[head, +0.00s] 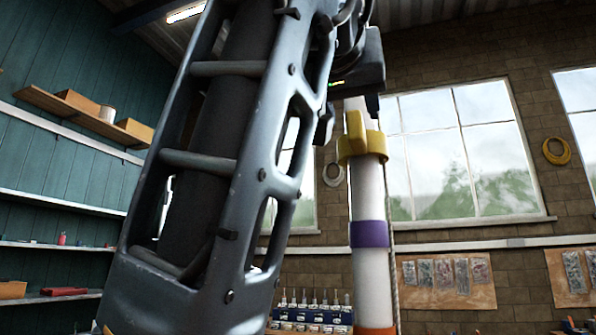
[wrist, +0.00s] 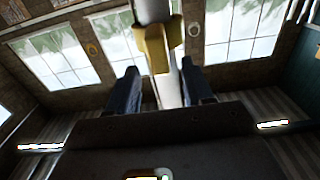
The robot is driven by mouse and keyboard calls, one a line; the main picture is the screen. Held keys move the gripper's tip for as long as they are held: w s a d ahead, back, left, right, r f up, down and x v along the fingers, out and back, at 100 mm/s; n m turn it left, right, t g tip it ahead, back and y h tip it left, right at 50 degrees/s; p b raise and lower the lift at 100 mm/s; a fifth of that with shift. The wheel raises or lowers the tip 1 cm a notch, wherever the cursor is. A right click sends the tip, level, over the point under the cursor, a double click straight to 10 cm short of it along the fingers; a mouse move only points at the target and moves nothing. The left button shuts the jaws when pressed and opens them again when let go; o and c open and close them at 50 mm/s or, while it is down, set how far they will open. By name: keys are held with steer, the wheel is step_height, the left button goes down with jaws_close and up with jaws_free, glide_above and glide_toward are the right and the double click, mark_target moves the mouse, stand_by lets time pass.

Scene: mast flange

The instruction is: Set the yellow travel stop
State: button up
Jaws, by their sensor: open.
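The yellow travel stop (head: 362,146) sits around the white upright mast (head: 369,210), near the upper part of what shows of it. It has a raised tab on its left side. In the wrist view the yellow travel stop (wrist: 157,48) is ahead of my gripper (wrist: 158,88), about centred between the two dark fingers. The fingers are apart with nothing held, and the stop appears beyond their tips. In the head view my gripper (head: 350,105) is partly hidden by my arm, close to the mast just above the stop.
A purple band (head: 369,234) and an orange band (head: 374,330) circle the mast lower down. A rope (head: 393,220) hangs along its right side. Shelves (head: 50,245) line the left wall. A bench rack of tools (head: 312,312) stands behind. Windows (head: 455,150) fill the back wall.

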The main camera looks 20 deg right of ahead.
mark_target(359, 152)
steer(key=p+x, duration=0.2)
steer(key=x, duration=0.5)
steer(key=shift+w+d, duration=0.15)
steer(key=shift+c, duration=0.5)
jaws_close()
